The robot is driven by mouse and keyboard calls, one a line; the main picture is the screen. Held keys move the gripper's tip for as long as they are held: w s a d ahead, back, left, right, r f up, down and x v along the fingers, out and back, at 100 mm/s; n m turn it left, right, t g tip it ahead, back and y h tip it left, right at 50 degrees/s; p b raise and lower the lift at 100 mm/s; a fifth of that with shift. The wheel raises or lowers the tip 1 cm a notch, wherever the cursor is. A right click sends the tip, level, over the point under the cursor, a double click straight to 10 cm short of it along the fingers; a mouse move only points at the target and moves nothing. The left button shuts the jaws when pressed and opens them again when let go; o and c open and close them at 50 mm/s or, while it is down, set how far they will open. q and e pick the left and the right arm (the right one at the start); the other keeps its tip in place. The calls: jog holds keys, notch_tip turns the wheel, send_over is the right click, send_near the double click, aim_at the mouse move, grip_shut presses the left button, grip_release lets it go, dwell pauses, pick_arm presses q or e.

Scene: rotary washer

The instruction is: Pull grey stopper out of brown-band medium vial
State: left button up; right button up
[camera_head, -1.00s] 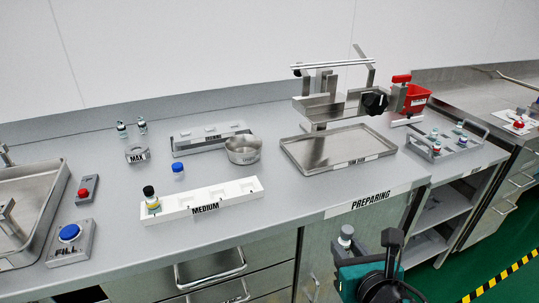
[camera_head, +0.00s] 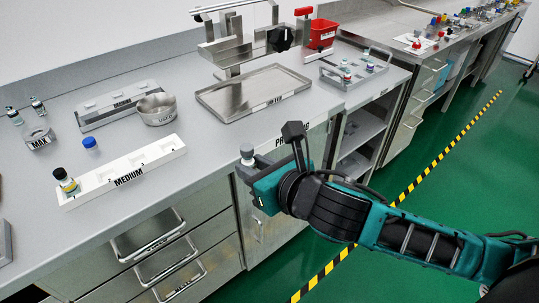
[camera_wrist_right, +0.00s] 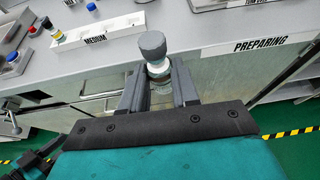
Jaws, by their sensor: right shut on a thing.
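My right gripper (camera_head: 250,164) is shut on a vial with a grey stopper (camera_head: 247,150), held upright in front of the bench edge. In the right wrist view the fingers (camera_wrist_right: 160,88) close on both sides of the clear vial (camera_wrist_right: 160,71). The grey stopper (camera_wrist_right: 152,44) sits on top of its neck, above the fingertips. The vial's lower part is hidden between the fingers, and I cannot make out a brown band.
The white MEDIUM rack (camera_head: 150,156) on the bench holds a black-capped vial (camera_head: 66,184) at its left end. A blue stopper (camera_head: 90,144) stands behind it. A metal tray (camera_head: 215,107), a steel bowl (camera_head: 158,109) and a vial carrier (camera_head: 335,77) are farther back. Free floor lies right.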

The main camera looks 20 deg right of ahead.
jog(key=a+n+g+y, duration=0.2)
jog(key=a+n+y, duration=0.3)
jog(key=a, duration=0.4)
jog(key=shift+s+a+r+g+y, duration=0.15)
jog(key=shift+s+r+g+y, duration=0.15)
jog(key=shift+s+g, duration=0.1)
jog(key=o, duration=0.5)
grip_shut()
